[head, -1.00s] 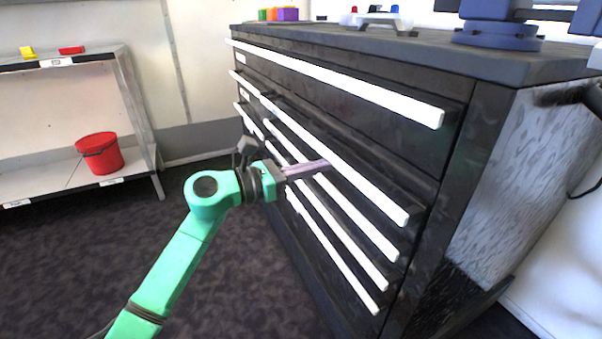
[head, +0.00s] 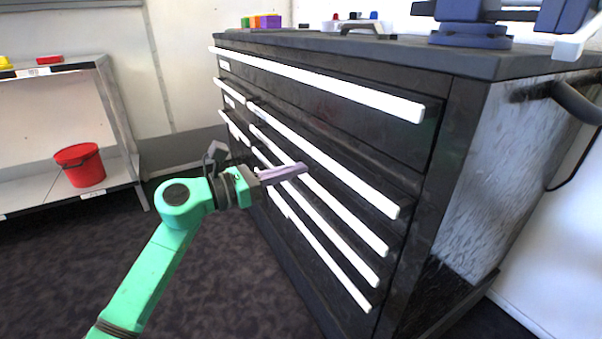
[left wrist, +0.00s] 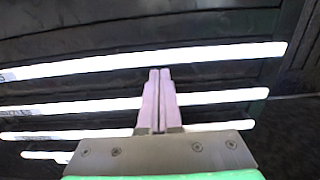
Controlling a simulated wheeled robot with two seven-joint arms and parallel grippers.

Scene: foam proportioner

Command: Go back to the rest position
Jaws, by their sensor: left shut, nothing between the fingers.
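My left gripper (head: 283,173) is shut and empty, with its purple fingers together, in front of the black drawer cabinet (head: 340,94). Its tips point toward the white drawer handles in the head view. In the left wrist view the shut fingers (left wrist: 157,100) show in the middle, with several white handles (left wrist: 205,98) crossing behind them. I cannot tell how wide the gap is between the fingertips and the handles. My right gripper is in neither view.
A shelf (head: 112,182) with a red bucket (head: 80,165) stands at left. Dark floor (head: 220,275) lies clear between.

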